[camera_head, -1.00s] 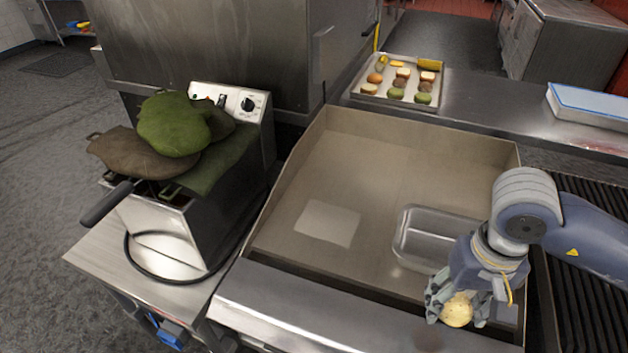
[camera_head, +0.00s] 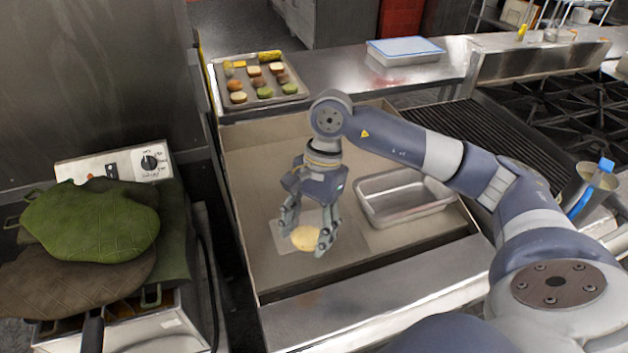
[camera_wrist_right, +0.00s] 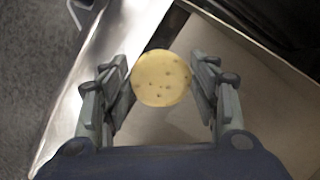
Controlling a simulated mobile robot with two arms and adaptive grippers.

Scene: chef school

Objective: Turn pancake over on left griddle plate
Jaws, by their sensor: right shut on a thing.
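A small round pale-yellow pancake (camera_head: 305,239) is between the fingers of my right gripper (camera_head: 307,237). In the right wrist view the pancake (camera_wrist_right: 161,78) shows brown specks on its face, with a finger at each side of it. My right gripper is shut on it, above the griddle (camera_head: 255,165). Behind the pancake is a lighter square plate (camera_head: 345,240) on the left part of the griddle surface. I cannot tell the exact height of the pancake above it. My left gripper is not in view.
An empty metal pan (camera_head: 405,208) stands on the griddle, right of my gripper. A fryer with green and brown mitts (camera_head: 90,225) on it is at the left. A tray of food (camera_head: 262,102) lies behind the griddle. A ribbed grill (camera_head: 450,118) is at the right.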

